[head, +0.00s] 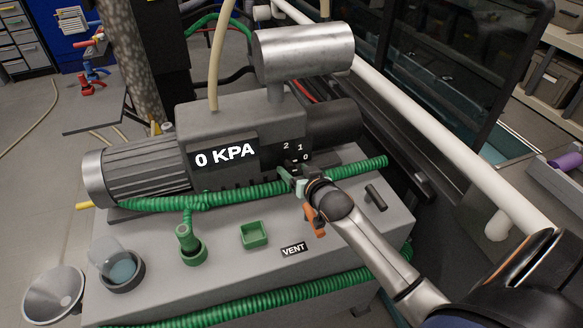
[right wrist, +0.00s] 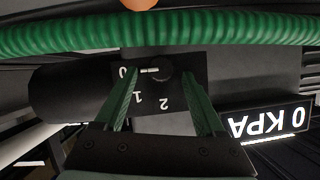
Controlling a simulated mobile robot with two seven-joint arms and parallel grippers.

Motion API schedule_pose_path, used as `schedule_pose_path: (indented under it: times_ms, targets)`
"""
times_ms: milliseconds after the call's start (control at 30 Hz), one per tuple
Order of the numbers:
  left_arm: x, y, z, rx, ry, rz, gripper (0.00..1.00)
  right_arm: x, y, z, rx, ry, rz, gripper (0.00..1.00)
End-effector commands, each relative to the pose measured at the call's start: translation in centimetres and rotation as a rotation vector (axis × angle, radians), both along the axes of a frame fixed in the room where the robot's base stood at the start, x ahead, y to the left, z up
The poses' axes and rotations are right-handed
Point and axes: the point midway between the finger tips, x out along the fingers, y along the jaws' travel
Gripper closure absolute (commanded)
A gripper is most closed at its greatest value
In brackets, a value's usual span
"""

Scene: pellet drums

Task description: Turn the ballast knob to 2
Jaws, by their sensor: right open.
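The ballast knob (right wrist: 165,78) is a small dark round knob on a black plate marked 0, 1 and 2. In the right wrist view its white mark points left, toward the 0. In the head view my right gripper mostly covers it, and only the plate with its numbers (head: 293,148) shows clearly above. My right gripper (head: 288,177) is open in front of the plate. In the right wrist view its green fingers (right wrist: 162,78) stand apart on either side of the knob; I cannot tell whether they touch it. My left gripper is not in view.
A green ribbed hose (head: 240,194) runs across the pump, close to my right gripper. A display (head: 224,156) reads 0 KPA. An orange part (head: 314,221) is just below the gripper, near the VENT label (head: 293,249). A green square tray (head: 254,235) and a funnel (head: 54,294) are to the left.

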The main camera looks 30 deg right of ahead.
Motion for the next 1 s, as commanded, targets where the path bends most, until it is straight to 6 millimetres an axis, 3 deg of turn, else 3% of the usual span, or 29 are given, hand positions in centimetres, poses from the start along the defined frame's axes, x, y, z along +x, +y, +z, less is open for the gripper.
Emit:
schedule_pose_path:
  times_ms: [200,600,1000]
  targets:
    - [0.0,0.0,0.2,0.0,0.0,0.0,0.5,1.7,-0.3,-0.7,-0.001,0.0,-0.001,0.28]
    - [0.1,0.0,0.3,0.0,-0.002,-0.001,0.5,2.1,-0.3,-0.9,-0.001,0.0,0.0,0.28]
    - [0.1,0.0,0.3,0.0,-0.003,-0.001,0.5,2.1,-0.3,-0.9,-0.001,0.001,0.001,0.73]
